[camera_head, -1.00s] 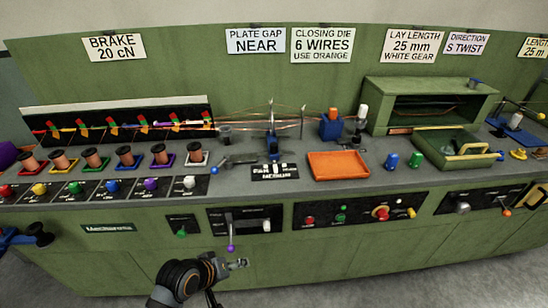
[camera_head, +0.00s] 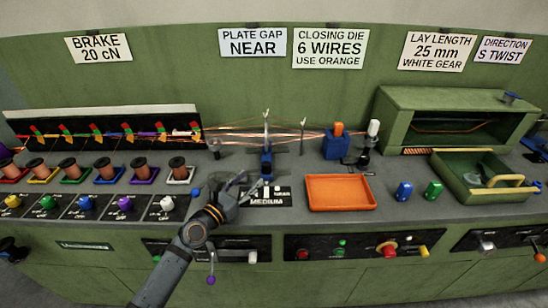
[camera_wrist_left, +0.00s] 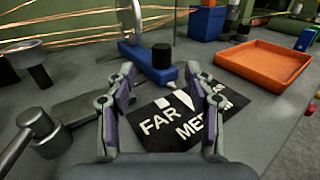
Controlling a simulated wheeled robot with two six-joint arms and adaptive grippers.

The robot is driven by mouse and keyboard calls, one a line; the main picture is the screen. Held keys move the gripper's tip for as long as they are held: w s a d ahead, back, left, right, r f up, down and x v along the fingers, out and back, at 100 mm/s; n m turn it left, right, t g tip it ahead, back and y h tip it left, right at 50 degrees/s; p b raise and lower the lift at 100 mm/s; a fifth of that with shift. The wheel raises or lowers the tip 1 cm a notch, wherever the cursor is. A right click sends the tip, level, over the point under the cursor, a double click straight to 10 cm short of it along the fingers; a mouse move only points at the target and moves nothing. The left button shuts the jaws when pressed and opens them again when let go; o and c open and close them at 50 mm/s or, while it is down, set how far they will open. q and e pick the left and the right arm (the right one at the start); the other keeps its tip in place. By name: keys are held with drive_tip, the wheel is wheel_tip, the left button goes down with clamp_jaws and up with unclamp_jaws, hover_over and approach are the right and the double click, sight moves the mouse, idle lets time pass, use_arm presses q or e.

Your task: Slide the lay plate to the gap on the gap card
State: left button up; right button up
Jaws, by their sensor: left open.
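The gap card (camera_head: 252,42) on the back panel reads "PLATE GAP NEAR". The blue lay plate (camera_head: 266,163) stands on the bench with wires running to it. In the left wrist view its blue base (camera_wrist_left: 140,58) carries a dark upright knob (camera_wrist_left: 162,56). A black scale (camera_wrist_left: 185,118) in front reads "FAR" and "MED...", the rest hidden by my right-hand finger. My left gripper (camera_head: 248,183) is open and empty, low over the scale. In the wrist view its fingertips (camera_wrist_left: 160,72) lie either side of the knob's line; contact cannot be told. My right gripper is out of view.
An orange tray (camera_head: 340,193) lies right of the scale. A grey lever (camera_wrist_left: 42,130) stands on the bench at the left in the wrist view. Wires (camera_head: 235,132) cross behind.

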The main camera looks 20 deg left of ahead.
sight(263, 167)
use_arm(q)
drive_tip(key=shift+r, duration=0.35)
drive_tip(key=shift+x, duration=1.2)
drive_tip(key=x, duration=0.4)
drive_tip(key=shift+d+f, duration=0.15)
drive_tip(key=shift+f, duration=0.15)
drive_tip(key=shift+b+x, duration=0.4)
drive_tip(key=shift+x, duration=0.8)
drive_tip(key=shift+w, duration=0.25)
drive_tip(key=shift+w+d, duration=0.15)
drive_tip(key=shift+w, duration=0.1)
drive_tip(key=shift+s, duration=0.1)
drive_tip(key=shift+c, duration=0.4)
drive_tip(key=c, duration=0.5)
clamp_jaws()
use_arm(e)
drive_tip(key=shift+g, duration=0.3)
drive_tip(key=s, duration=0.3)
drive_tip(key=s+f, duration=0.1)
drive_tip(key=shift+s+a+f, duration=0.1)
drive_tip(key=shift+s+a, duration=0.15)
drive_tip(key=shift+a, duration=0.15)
